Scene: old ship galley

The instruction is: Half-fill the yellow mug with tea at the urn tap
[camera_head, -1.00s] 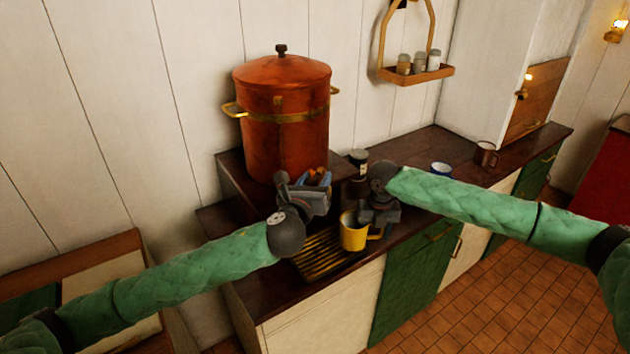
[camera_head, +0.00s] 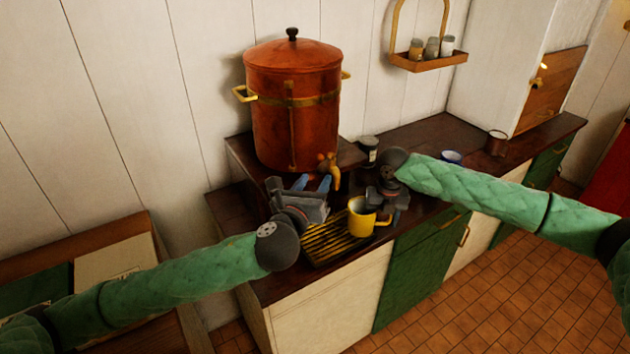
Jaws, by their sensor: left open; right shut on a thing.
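The copper urn (camera_head: 294,105) stands on a raised dark shelf at the back of the counter. Its brass tap (camera_head: 330,168) shows at the front, low on the urn. The yellow mug (camera_head: 362,218) is upright over the drip grate (camera_head: 335,244), below and a little right of the tap; I cannot tell whether it touches the grate. My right gripper (camera_head: 387,208) is shut on the mug at its right, handle side. My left gripper (camera_head: 312,186) is open and empty, its blue-tipped fingers just left of the tap. The mug's contents cannot be made out.
A dark jar (camera_head: 368,150) stands behind my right gripper. A hanging rack (camera_head: 428,61) with small jars is on the wall. The counter's front edge is close to the grate.

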